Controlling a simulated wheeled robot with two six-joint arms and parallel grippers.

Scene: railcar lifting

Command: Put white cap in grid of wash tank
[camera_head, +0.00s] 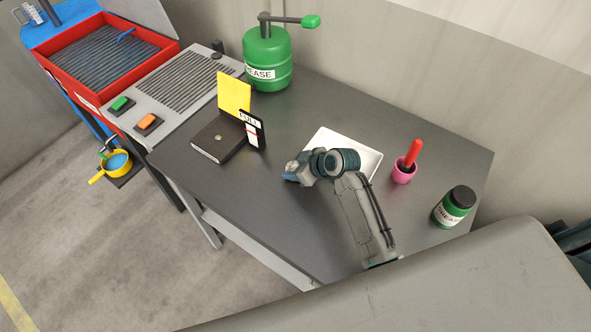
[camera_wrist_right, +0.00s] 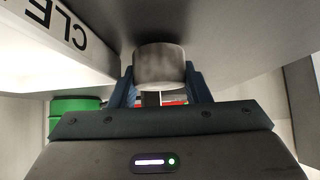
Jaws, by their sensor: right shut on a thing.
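The wash tank (camera_head: 174,47) is the red, open-topped box at the upper left of the head view. Its dark ribbed grid (camera_head: 100,55) lies inside the red walls, with a small blue item on it. My right gripper (camera_head: 290,178) is over the dark table, at the left side of the white tray. In the right wrist view its fingers (camera_wrist_right: 160,85) are shut on a short, pale greyish cylinder, which looks like the white cap (camera_wrist_right: 160,66). The cap is hidden in the head view. My left gripper is not in view.
Between my gripper and the tank are a dark box (camera_head: 218,140), a yellow card (camera_head: 234,96), a "FULL" tag (camera_head: 252,130) and a grey ribbed panel (camera_head: 180,85). A green grease can (camera_head: 267,62) stands behind. A pink cup (camera_head: 403,172) and green jar (camera_head: 452,207) stand right.

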